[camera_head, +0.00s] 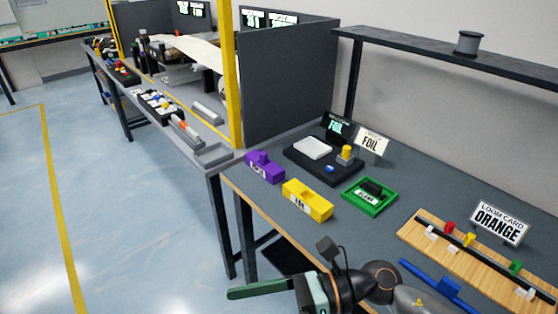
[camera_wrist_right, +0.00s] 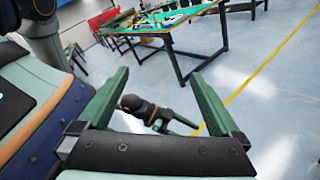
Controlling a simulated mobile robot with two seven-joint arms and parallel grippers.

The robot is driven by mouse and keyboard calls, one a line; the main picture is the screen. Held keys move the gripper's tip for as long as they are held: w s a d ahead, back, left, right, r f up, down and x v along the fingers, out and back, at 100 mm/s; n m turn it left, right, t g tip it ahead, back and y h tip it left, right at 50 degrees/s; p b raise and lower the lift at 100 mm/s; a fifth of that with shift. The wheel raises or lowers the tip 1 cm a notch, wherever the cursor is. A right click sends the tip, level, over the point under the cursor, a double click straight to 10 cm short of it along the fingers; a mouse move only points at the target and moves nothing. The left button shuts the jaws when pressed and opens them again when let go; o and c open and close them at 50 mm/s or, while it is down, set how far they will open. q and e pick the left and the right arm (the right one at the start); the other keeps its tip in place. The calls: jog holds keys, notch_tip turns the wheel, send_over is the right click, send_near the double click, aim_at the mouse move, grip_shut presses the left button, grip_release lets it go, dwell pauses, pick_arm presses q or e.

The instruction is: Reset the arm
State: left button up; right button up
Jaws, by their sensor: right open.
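My right gripper (camera_head: 234,293) is low in the head view, seen from the side, off the front edge of the worktable (camera_head: 262,220). Its arm comes in from the lower right. In the right wrist view its two green fingers (camera_wrist_right: 160,78) stand wide apart with nothing between them. Beyond them, a dark arm end with green finger parts, which looks like my left gripper (camera_wrist_right: 183,120), hangs over the floor. Its jaws are too small and partly hidden to read. It does not show in the head view.
The worktable carries a purple block (camera_head: 264,168), a yellow block (camera_head: 307,200), a green tray (camera_head: 369,197), a black foil station (camera_head: 323,166), a wooden board with coloured pegs (camera_head: 470,262) and a blue tool (camera_head: 437,285). Open floor (camera_head: 130,230) lies left.

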jog(key=w+d+r+m+t+y, duration=0.15)
jog(key=w+m+t, duration=0.25)
jog(key=m+t, duration=0.45)
jog(key=w+d+m+t+y, duration=0.15)
jog(key=w+m+t, duration=0.3)
jog(key=m, duration=0.65)
jog(key=w+d+f+m+t+h, duration=0.2)
jog(key=d+f+m+t+h, duration=0.55)
jog(key=m, duration=0.55)
jog(key=s+d+f+m+g+h, duration=0.2)
jog(key=s+d+f+m+h, duration=0.1)
jog(key=f, duration=0.4)
jog(key=s+d+f+m+g+h+p, duration=0.1)
jog(key=s+d+f+m+g+h, duration=0.2)
jog(key=f+m, duration=0.4)
jog(key=s+d+f+m+g+h, duration=0.3)
jog(key=s+d+f+m+h, duration=0.1)
jog(key=s+d+f+m, duration=0.1)
notch_tip(320, 180, down, 2)
jog(key=shift+s+f, duration=0.1)
jog(key=shift+s, duration=0.65)
